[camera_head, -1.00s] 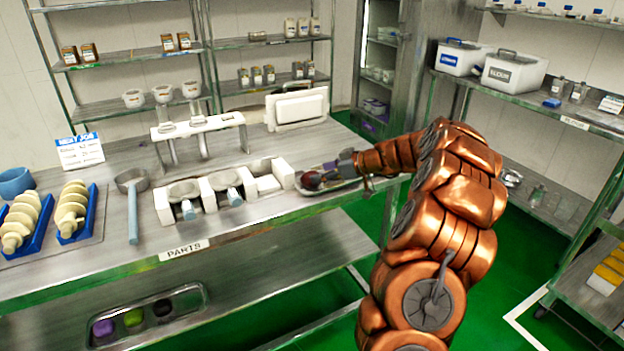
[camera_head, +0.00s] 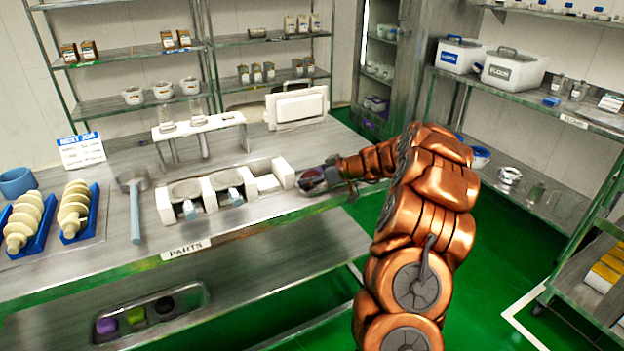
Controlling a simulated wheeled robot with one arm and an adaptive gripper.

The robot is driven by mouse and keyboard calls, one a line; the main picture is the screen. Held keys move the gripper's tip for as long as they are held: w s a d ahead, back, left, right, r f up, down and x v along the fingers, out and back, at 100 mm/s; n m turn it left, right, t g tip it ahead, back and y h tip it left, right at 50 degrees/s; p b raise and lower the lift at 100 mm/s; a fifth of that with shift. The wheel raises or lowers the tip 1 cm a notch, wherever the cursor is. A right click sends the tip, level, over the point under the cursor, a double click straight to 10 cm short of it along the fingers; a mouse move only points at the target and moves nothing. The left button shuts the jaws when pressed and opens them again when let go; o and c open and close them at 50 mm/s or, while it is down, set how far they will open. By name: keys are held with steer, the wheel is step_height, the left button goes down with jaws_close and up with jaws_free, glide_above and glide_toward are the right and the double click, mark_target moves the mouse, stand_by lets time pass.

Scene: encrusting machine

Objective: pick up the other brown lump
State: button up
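A small metal tray (camera_head: 345,191) lies at the right end of the upper table. A dark reddish-brown lump (camera_head: 311,184) shows in it, largely covered by my gripper (camera_head: 312,174). My gripper reaches in from the right, low over the tray. Its fingers are small and dark here, so I cannot tell whether they are open or closed on the lump. A second brown lump cannot be made out beside it.
White moulds (camera_head: 221,193) stand just left of the tray. On the lower shelf, a tray (camera_head: 203,290) holds purple, green and black lumps. Green floor is free at the right.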

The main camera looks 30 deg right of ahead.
steer(key=shift+c, duration=1.1)
